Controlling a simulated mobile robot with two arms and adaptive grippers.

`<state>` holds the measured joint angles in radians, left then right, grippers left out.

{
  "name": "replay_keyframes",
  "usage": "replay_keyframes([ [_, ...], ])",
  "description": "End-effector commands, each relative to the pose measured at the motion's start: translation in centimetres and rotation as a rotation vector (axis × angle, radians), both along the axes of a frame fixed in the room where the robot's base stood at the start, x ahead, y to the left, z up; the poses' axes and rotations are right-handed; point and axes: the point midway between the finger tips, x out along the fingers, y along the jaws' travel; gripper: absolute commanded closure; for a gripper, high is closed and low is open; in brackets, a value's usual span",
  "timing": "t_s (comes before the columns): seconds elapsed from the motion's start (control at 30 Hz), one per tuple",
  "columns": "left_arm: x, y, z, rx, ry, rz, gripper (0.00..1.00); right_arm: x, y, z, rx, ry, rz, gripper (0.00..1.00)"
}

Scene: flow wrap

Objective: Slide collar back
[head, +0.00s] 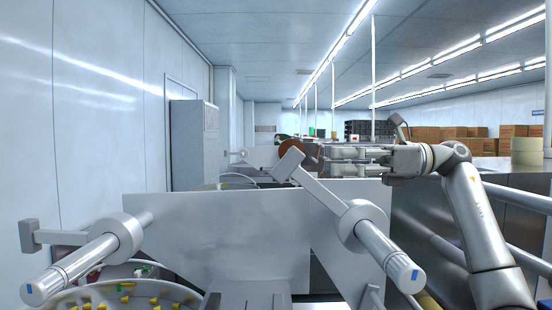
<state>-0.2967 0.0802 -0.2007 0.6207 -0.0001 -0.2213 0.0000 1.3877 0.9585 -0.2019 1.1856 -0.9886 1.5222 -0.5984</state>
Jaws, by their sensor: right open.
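A grey ring-shaped collar (362,222) sits around the right shaft (392,262), a pale bar with a blue mark on its near end. A flat arm runs from this collar up and left to a block (288,162). A similar collar (118,234) sits around the left shaft (62,275), with a block (28,237) to its left. My right gripper (330,160) comes in from the right, above and behind the right collar. Its fingers point left, apart from each other, with nothing seen between them. I cannot tell if it touches anything. My left gripper is not in view.
A grey upright panel (215,240) stands between the shafts. A round tray (130,292) with yellow pieces is at the lower left. A brown disc (289,147) shows behind the right block. Cardboard boxes (455,132) stand on the counter at the right. A grey cabinet (193,145) stands at the left wall.

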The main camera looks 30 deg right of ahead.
Motion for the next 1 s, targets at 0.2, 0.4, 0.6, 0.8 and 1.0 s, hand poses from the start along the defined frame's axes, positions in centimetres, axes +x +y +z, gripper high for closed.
replay_keyframes([
  [0.2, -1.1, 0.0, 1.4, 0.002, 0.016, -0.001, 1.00, 1.5, 3.2, 0.2, -0.002, 0.003, 0.004, 0.54],
  [0.4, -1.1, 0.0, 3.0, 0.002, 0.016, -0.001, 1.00, 3.2, 6.6, 0.3, 0.000, 0.003, 0.003, 0.54],
  [0.6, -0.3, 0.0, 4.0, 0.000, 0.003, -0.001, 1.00, 4.2, 8.7, 0.1, 0.000, 0.003, 0.001, 0.54],
  [0.8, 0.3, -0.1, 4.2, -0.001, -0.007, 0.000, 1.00, 4.6, 9.3, 0.0, 0.002, 0.001, -0.001, 0.54],
  [1.0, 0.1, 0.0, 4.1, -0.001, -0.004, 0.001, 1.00, 4.6, 9.3, -0.1, 0.002, 0.001, -0.001, 0.55],
])
